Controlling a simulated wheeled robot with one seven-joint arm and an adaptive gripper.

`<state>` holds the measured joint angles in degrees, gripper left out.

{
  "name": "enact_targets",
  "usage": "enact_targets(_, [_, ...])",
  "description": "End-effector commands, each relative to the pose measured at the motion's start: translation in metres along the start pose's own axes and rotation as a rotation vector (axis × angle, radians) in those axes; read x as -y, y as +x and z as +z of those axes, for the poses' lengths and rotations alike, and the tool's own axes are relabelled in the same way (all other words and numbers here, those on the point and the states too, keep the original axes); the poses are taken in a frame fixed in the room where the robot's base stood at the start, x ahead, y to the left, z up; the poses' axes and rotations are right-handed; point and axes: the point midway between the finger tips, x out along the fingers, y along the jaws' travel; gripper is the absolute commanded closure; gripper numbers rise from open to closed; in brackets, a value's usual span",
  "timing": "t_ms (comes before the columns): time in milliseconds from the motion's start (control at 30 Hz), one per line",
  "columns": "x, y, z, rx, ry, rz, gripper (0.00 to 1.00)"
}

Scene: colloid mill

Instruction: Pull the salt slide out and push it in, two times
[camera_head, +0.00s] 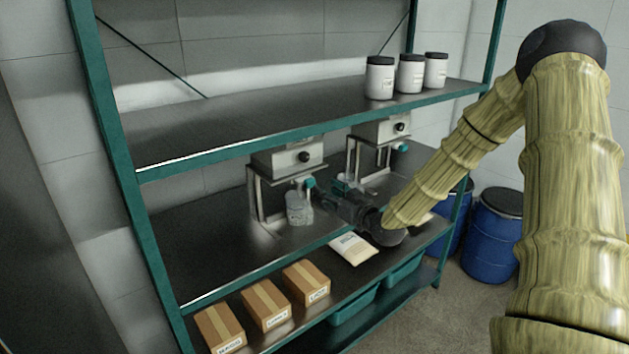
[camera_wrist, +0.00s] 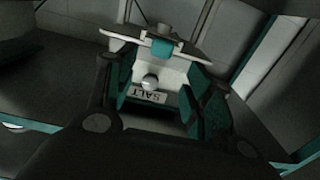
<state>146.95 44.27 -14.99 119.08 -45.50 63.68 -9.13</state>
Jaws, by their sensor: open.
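My gripper (camera_head: 324,196) reaches in over the middle shelf from the right, beside the left dispenser (camera_head: 287,156). In the wrist view my gripper (camera_wrist: 162,98) is open, with one dark, teal-padded finger on each side. Between the fingers are a small round pale knob (camera_wrist: 150,82) and a white plate labelled SALT (camera_wrist: 147,96), seen upside down. Clear gaps show on both sides of the knob. A teal part (camera_wrist: 162,47) sits on the pale body beyond it. How far the slide stands out cannot be told.
A clear container (camera_head: 298,208) stands under the left dispenser. A second dispenser (camera_head: 379,131) stands to the right. White jars (camera_head: 410,74) stand above, boxes (camera_head: 265,310) below, blue drums (camera_head: 491,237) at right.

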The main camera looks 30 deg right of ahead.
Motion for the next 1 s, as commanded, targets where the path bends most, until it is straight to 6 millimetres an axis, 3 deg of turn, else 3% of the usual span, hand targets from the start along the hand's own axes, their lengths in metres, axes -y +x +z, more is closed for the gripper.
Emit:
enact_targets(600, [-0.002, 0.065, 0.0, 0.003, 0.0, 0.002, 0.48])
enact_targets(1000, [-0.002, 0.077, 0.001, 0.002, 0.001, 0.003, 0.48])
